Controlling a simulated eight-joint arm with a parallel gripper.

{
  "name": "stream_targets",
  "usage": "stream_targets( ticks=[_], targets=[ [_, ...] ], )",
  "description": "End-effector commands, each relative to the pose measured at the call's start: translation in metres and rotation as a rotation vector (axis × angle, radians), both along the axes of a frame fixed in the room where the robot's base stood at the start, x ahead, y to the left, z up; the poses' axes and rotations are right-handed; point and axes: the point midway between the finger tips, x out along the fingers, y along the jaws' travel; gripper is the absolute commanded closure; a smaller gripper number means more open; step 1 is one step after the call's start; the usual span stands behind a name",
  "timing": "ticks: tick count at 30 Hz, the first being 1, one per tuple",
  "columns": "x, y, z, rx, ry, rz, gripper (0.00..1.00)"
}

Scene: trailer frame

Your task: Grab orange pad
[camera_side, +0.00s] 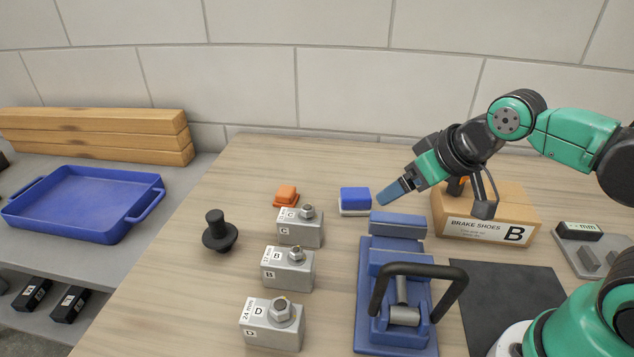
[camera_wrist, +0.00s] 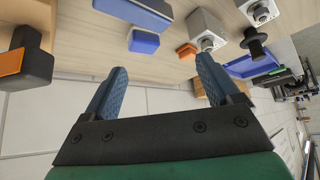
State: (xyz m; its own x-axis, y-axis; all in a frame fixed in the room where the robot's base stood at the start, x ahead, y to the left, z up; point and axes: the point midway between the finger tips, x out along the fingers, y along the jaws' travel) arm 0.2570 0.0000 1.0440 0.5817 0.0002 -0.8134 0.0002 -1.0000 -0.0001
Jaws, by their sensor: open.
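The orange pad (camera_side: 286,196) is a small block lying on the wooden table behind the metal block marked C. It also shows in the wrist view (camera_wrist: 186,51), beyond my fingertips and nearer the right finger. My gripper (camera_side: 392,193) is in the air above the table, right of the orange pad and apart from it. In the wrist view its two blue fingers (camera_wrist: 160,72) stand wide apart with nothing between them. A blue and white pad (camera_side: 355,200) lies between the orange pad and my gripper in the side view.
Metal blocks marked C (camera_side: 300,232), B (camera_side: 287,272) and D (camera_side: 270,325) stand in front of the orange pad. A black knob (camera_side: 219,236) stands at left. A blue vise (camera_side: 394,322) and a brake shoes box (camera_side: 487,212) stand at right. A blue tray (camera_side: 85,205) lies on the left shelf.

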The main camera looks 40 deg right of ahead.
Motion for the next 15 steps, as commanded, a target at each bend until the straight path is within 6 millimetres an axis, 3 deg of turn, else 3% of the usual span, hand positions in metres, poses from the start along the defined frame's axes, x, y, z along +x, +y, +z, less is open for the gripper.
stream_targets(
  ticks=[10,15],
  targets=[
    [0.002,0.001,0.001,0.019,0.004,-0.015,0.00],
    [0.024,0.007,0.009,0.196,0.046,-0.151,0.00]
  ],
)
